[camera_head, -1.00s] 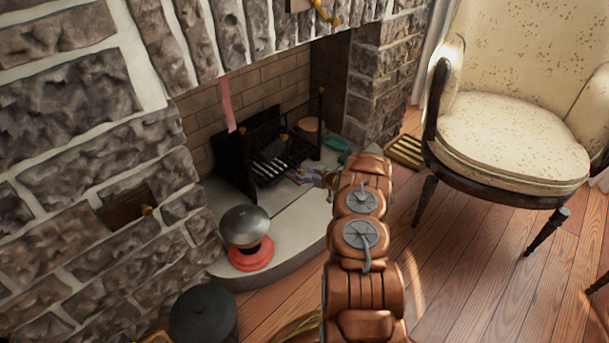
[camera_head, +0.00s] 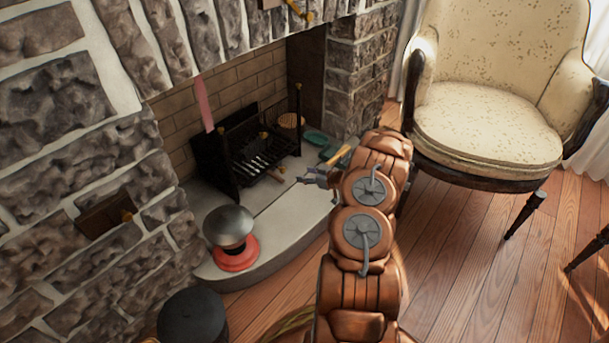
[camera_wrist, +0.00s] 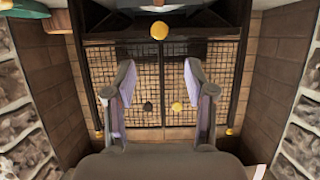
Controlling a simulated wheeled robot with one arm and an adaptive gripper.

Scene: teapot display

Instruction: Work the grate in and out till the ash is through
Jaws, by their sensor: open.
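The black fireplace grate (camera_head: 262,160) stands inside the stone fireplace, with pale metal bars across its lower part. A short wooden-coloured handle or rod end (camera_head: 276,179) sticks out low at its front right. My gripper (camera_head: 303,178) is just right of that end, apart from it, above the hearth. In the wrist view my gripper (camera_wrist: 158,82) has its two fingers spread with nothing between them. Behind them is a black mesh panel (camera_wrist: 140,72) with small round knobs, and a yellow ball knob (camera_wrist: 159,31) above. I cannot make out any ash.
The pale hearth slab (camera_head: 273,228) holds a silver dome (camera_head: 229,226) on a red base (camera_head: 237,255). A green dish (camera_head: 315,138) and a round wooden item (camera_head: 290,121) lie beside the grate. A pink strip (camera_head: 205,105) hangs left. A cream armchair (camera_head: 490,130) stands right, a dark pot (camera_head: 193,315) front left.

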